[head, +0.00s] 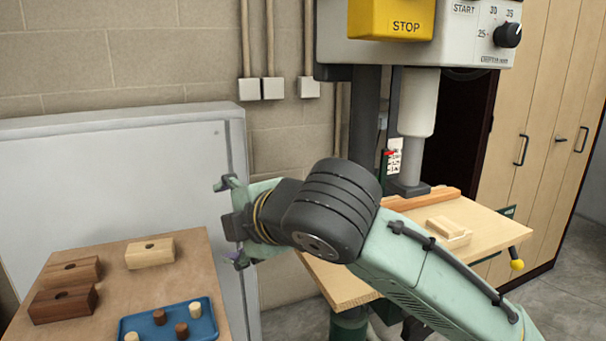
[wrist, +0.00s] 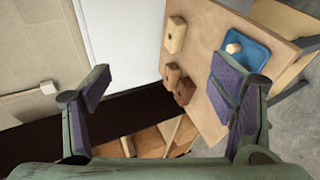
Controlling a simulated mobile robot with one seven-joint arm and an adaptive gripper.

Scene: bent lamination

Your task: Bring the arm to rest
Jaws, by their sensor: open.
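My gripper (head: 232,222) is at the middle of the head view, in front of the grey panel and to the right of the wooden table. In the wrist view my gripper (wrist: 163,95) shows two purple-padded fingers spread wide apart with nothing between them. My green arm reaches in from the lower right of the head view, bent at a dark ribbed joint. It hides part of the drill press table.
A wooden table (head: 190,290) at lower left holds a light block (head: 150,253), dark blocks (head: 64,304) and a blue tray (head: 205,326) with small plugs. A drill press (head: 418,100) with a wooden worktable (head: 487,225) stands right of my gripper. Tall cabinets (head: 545,120) stand behind.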

